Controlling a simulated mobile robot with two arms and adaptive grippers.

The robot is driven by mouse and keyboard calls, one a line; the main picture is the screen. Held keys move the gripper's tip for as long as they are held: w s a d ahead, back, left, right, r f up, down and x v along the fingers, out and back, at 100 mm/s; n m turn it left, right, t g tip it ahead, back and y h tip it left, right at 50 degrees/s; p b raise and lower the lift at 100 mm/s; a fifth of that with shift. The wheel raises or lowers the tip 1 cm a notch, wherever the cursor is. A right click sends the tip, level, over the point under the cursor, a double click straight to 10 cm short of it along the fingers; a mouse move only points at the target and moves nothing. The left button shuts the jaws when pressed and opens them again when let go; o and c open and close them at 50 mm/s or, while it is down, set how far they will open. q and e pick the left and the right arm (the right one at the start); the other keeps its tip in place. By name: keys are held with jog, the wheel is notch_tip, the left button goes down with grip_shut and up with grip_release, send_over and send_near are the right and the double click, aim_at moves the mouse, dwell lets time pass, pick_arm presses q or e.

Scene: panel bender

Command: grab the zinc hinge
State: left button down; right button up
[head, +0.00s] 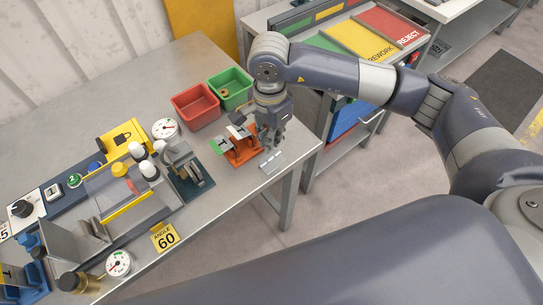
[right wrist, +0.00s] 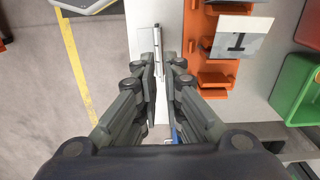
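The zinc hinge (head: 272,161) is a small pale grey, flat piece lying on the steel table near its front right edge. It also shows in the right wrist view (right wrist: 147,38), with its pin running up the picture between the fingertips. My right gripper (head: 270,147) points down just behind the hinge in the head view. In the right wrist view, the right gripper's fingers (right wrist: 157,72) are apart by a narrow gap and line up with the pin. Whether they touch the hinge I cannot tell. My left gripper is not in view.
An orange holder (head: 241,157) with a card marked 1 (right wrist: 237,42) stands close beside the hinge. Red (head: 195,107) and green (head: 231,89) bins stand behind. The panel bender (head: 125,190) fills the table's left. The table edge is close to the hinge.

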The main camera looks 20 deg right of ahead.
aim_at(273, 160)
jog(key=shift+f, duration=0.45)
jog(key=shift+s+f+p, duration=0.1)
jog(key=shift+f+p, duration=0.4)
jog(key=shift+f, duration=0.1)
notch_tip(273, 160, down, 4)
jog(key=shift+a+r+p, duration=0.15)
jog(key=shift+r+p, duration=0.05)
jog(key=shift+p, duration=0.55)
jog(key=shift+f, duration=0.4)
grip_shut()
jog(key=shift+r, duration=0.15)
